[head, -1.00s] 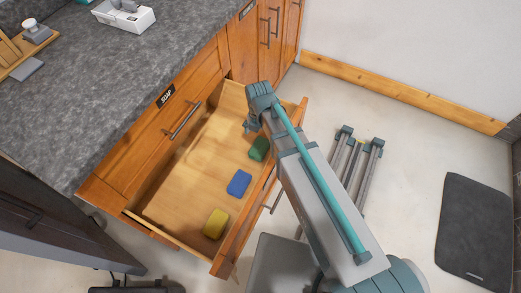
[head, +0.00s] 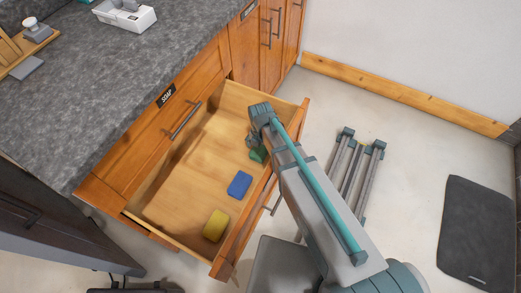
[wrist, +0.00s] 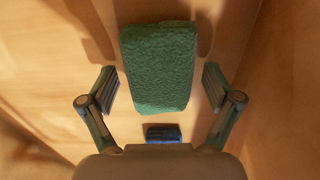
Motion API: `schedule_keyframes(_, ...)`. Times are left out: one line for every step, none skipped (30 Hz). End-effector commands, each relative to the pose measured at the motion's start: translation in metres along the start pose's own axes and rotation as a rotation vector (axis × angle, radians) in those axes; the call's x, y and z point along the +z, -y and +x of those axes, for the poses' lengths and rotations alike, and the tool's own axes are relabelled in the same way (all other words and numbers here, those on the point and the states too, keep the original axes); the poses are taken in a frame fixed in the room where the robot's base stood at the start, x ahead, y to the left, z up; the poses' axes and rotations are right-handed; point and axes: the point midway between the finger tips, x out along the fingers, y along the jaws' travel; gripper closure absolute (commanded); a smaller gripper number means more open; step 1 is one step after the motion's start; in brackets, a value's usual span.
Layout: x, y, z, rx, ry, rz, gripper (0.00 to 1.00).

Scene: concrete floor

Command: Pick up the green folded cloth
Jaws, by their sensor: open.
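The green folded cloth (wrist: 158,68) lies on the bottom of the open drawer, near its far right end. In the head view the green cloth (head: 257,155) is partly hidden by my gripper (head: 252,140). In the wrist view my gripper (wrist: 160,90) is open, with one finger on either side of the cloth's near part and a gap on both sides. The cloth lies lengthwise between the fingers and reaches beyond them. Nothing is held.
The wooden drawer (head: 180,190) also holds a blue block (head: 239,184) and a yellow block (head: 215,226). The blue one shows below the cloth in the wrist view (wrist: 163,133). The drawer front (head: 245,230) stands close beside the cloth. A grey countertop (head: 100,100) lies to the left.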

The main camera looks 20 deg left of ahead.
Motion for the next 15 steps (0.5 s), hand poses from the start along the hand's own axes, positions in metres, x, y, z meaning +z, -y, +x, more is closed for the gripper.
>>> schedule_keyframes(-0.0001,0.0000,-0.0002,0.000,0.000,0.000,0.10)
schedule_keyframes(0.0000,0.0000,-0.0004,0.000,0.000,0.000,0.10)
schedule_keyframes(-0.0001,-0.0001,-0.0005,0.000,0.000,0.000,0.10)
schedule_keyframes(-0.0001,0.0000,-0.0006,0.000,0.000,0.000,0.10)
schedule_keyframes(-0.0001,0.0000,-0.0006,0.000,0.000,0.000,0.14)
schedule_keyframes(-0.0001,0.0000,-0.0006,0.000,0.000,0.000,0.20)
schedule_keyframes(-0.0001,0.0000,-0.0007,0.000,0.000,0.000,0.25)
schedule_keyframes(-0.0001,0.0000,-0.0007,0.000,0.000,0.000,0.30)
schedule_keyframes(-0.0001,0.0000,-0.0007,0.000,0.000,0.000,0.37)
schedule_keyframes(-0.0001,0.0000,-0.0007,0.000,0.000,0.000,0.42)
schedule_keyframes(-0.0001,0.0000,-0.0008,0.000,0.000,0.000,0.47)
schedule_keyframes(-0.0001,0.0000,-0.0008,0.000,0.000,0.000,0.54)
schedule_keyframes(-0.0001,0.0000,-0.0008,0.000,0.000,0.000,0.59)
schedule_keyframes(-0.0001,0.0000,-0.0008,0.000,0.000,0.000,0.64)
schedule_keyframes(-0.0001,-0.0001,-0.0008,0.000,0.000,0.000,0.70)
